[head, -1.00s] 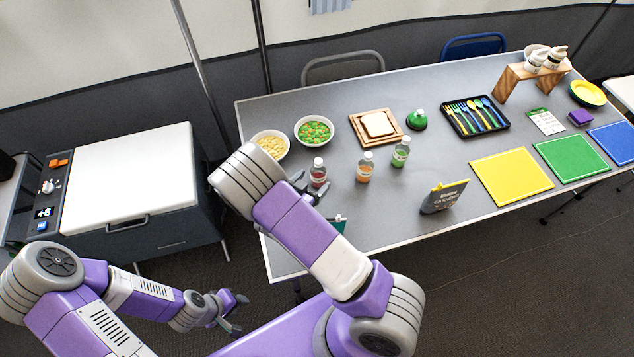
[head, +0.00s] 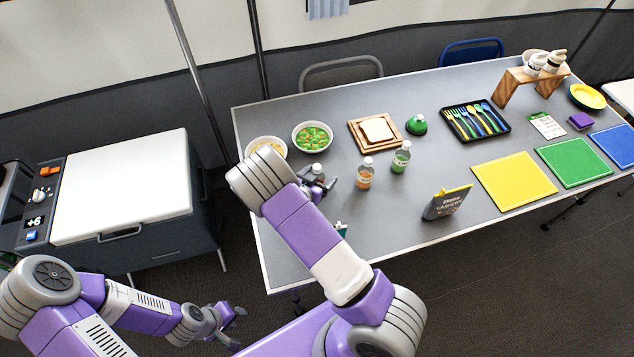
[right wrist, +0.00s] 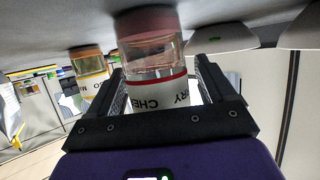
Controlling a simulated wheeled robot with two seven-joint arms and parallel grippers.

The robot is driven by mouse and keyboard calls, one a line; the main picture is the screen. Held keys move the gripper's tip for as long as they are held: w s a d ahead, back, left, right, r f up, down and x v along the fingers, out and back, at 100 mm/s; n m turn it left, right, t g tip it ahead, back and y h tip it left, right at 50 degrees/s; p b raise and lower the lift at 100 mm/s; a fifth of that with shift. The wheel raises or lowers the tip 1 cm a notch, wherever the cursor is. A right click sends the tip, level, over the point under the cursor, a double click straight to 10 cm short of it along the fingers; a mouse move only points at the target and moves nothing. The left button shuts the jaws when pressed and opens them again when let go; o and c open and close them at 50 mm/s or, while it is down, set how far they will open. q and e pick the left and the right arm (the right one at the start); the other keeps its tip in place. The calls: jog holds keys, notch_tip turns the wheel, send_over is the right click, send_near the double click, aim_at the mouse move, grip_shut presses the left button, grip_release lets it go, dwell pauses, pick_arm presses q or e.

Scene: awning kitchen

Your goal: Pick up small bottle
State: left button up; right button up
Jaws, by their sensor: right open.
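Three small clear bottles stand upright on the grey table. The cherry bottle (head: 316,170) is partly hidden behind my right arm in the head view. In the right wrist view the cherry bottle (right wrist: 152,55) appears upside down, its label between the two black fingers. My right gripper (head: 327,182) is open around it, with gaps beside the label, and the bottle still stands on the table. An orange bottle (head: 365,175) and a green bottle (head: 401,158) stand to its right. My left gripper (head: 238,326) is open and empty, low in front of the table.
The orange bottle (right wrist: 90,75) is close beside the gripper in the right wrist view. Two food bowls (head: 313,137) (head: 266,147) stand behind the cherry bottle. A bread board (head: 354,126) is at the back, a dark cashew bag (head: 446,203) at front right. A white-lidded cooler (head: 122,185) stands left.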

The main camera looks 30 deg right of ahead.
jog(key=c, duration=0.9)
jog(key=shift+c, duration=0.2)
notch_tip(320, 180, up, 10)
jog(key=p, duration=0.3)
jog(key=o, duration=0.3)
jog(key=c, duration=0.4)
notch_tip(320, 180, up, 7)
jog(key=p, duration=0.7)
